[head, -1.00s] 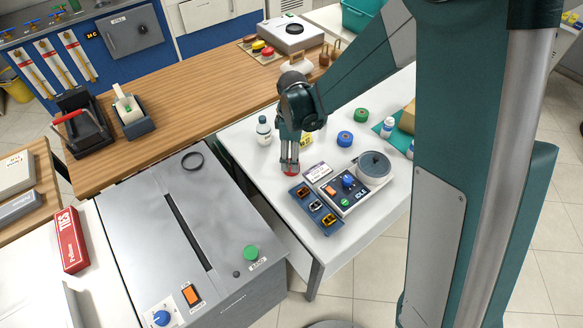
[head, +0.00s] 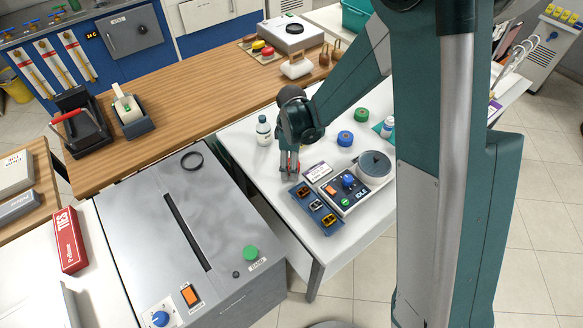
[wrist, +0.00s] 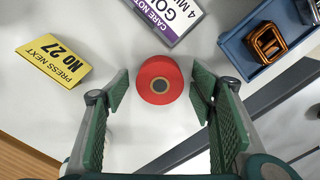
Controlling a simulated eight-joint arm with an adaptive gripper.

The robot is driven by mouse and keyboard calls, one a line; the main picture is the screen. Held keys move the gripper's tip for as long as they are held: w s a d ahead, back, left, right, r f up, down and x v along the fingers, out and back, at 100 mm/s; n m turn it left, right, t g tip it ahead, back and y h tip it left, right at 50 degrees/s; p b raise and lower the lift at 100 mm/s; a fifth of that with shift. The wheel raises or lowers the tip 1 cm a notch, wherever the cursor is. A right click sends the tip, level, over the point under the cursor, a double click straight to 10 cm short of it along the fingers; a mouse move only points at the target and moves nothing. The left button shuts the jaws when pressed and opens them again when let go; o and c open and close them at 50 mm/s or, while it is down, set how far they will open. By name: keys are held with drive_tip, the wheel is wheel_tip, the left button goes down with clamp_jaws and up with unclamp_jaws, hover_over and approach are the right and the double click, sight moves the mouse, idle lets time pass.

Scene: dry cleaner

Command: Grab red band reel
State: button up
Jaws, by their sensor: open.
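The red band reel (wrist: 145,84) lies flat on the white table, a red ring with a dark centre in the wrist view. My gripper (wrist: 159,92) is open, with its green ribbed fingers on either side of the reel and a gap to each. In the head view my gripper (head: 289,172) points down at the table. Between its fingers a bit of the red reel (head: 288,163) shows; the rest is hidden.
A yellow "No 27" card (wrist: 54,61) and a white-purple sign (wrist: 172,12) lie beside the reel. A blue tray (head: 313,207) with metal buckles is close on the right. Green (head: 361,115) and blue (head: 345,138) reels, a white bottle (head: 263,130) and a control box (head: 345,194) stand around.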

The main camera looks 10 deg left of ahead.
drive_tip(key=shift+f, duration=0.15)
drive_tip(key=shift+c, duration=0.7)
drive_tip(key=c, duration=0.9)
